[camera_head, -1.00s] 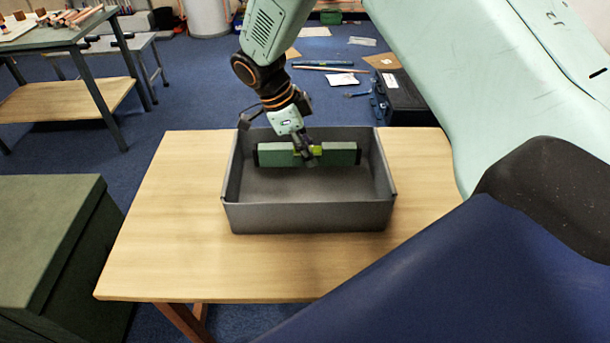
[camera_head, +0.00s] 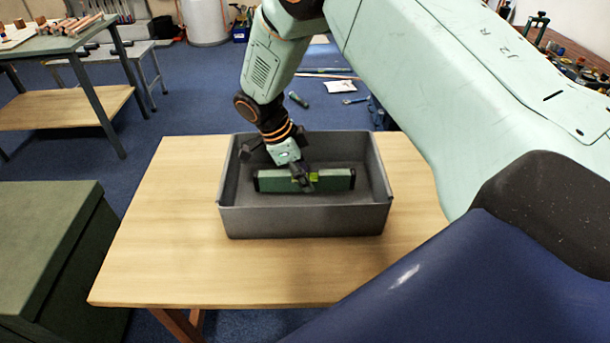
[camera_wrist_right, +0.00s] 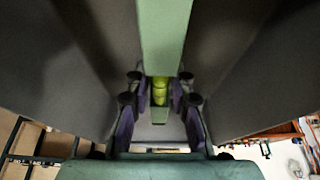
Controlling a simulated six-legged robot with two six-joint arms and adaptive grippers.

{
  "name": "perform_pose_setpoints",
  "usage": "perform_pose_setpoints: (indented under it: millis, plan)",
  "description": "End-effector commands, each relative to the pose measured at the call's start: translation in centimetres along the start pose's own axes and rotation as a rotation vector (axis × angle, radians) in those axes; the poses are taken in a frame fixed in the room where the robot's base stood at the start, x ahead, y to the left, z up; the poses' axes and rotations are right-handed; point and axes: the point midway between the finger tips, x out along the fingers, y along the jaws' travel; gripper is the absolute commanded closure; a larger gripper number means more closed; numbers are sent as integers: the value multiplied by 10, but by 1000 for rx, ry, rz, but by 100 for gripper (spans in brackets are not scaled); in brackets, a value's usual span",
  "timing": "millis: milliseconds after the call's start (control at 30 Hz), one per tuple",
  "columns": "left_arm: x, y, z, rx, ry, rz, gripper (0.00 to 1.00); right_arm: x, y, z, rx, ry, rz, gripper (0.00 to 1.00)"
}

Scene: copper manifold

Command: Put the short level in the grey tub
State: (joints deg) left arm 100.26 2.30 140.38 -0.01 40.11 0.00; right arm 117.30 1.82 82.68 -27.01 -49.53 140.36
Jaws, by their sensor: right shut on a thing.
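The short level (camera_head: 334,181) is a green bar with dark ends and a yellow-green vial at its middle. It lies crosswise inside the walls of the grey tub (camera_head: 300,222), low down; whether it touches the floor of the tub I cannot tell. My right gripper (camera_head: 305,184) reaches down into the tub and is shut on the middle of the level. In the right wrist view the level (camera_wrist_right: 163,35) runs between the fingers, its vial (camera_wrist_right: 159,90) between the fingertips. My left gripper is not in view.
The tub stands on a wooden table (camera_head: 160,235) with bare room to its left and front. A green box (camera_head: 45,235) stands at the left. A bench (camera_head: 60,40) with copper pipes is at the back left. Tools lie on the blue floor (camera_head: 190,90) behind.

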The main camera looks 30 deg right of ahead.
Motion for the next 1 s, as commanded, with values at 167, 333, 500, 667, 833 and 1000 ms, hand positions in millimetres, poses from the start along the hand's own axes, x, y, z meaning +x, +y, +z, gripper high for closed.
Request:
perform_pose_setpoints:
  millis: [167,333,500,667,833,1000]
  plan:
    - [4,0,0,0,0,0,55,5,0,2,0,0,-1,100]
    - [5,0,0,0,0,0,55,7,0,3,0,0,-1,100]
    - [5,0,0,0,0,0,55,7,0,3,0,0,0,66]
    - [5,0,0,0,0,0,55,7,0,3,0,0,0,55]
    - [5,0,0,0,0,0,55,7,0,3,0,0,0,55]
    - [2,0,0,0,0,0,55,2,0,1,0,0,-1,55]
